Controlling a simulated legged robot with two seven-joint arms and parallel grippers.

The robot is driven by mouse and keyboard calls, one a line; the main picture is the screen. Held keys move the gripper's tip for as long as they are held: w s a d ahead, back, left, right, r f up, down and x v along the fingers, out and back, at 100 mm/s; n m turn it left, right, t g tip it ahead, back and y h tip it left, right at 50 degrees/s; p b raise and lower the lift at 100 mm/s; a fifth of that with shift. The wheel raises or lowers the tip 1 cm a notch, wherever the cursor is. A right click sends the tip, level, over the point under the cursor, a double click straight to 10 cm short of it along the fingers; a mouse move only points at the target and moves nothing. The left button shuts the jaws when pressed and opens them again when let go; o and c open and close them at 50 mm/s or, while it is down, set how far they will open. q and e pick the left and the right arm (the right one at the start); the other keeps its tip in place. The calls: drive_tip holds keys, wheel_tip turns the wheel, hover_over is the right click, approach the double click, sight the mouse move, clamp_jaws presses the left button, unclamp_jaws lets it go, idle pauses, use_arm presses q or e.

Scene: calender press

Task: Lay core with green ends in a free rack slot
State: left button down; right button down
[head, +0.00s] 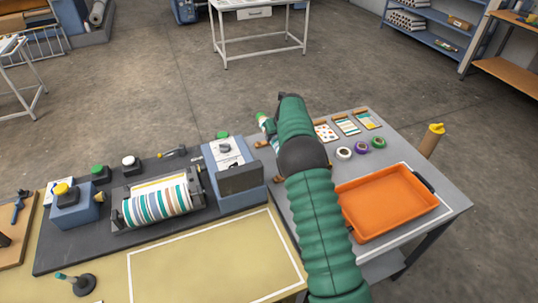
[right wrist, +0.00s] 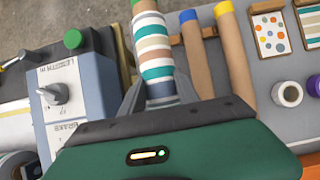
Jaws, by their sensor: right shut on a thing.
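My right gripper (right wrist: 159,92) is shut on a core wrapped in white, teal and tan stripes, with a green end (right wrist: 145,4). In the head view the green end (head: 262,116) shows just left of my green arm, which hides most of the gripper. Wooden rack pieces (right wrist: 176,39) show beside the held core. A bare brown core with a blue end (right wrist: 188,16) and one with a yellow end (right wrist: 223,10) lie to its right. I cannot tell whether the held core touches the rack. My left gripper is not in view.
The press with its striped roller (head: 157,201) and a grey-blue control box (right wrist: 70,95) stand left of the gripper. An orange tray (head: 388,202), small coloured rolls (head: 361,149) and pattern cards (head: 347,125) lie to the right. A brown yellow-topped cylinder (head: 432,141) stands at the table's far right.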

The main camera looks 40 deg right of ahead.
drive_tip(key=shift+w+d+f, duration=0.15)
drive_tip(key=shift+w, duration=0.15)
drive_tip(key=shift+w+f, duration=0.1)
drive_tip(key=shift+f, duration=0.15)
wheel_tip(320, 180, down, 10)
drive_tip(key=shift+r, duration=0.25)
drive_tip(key=c, duration=0.9)
unclamp_jaws()
drive_tip(key=shift+r, duration=0.1)
drive_tip(key=v, duration=1.2)
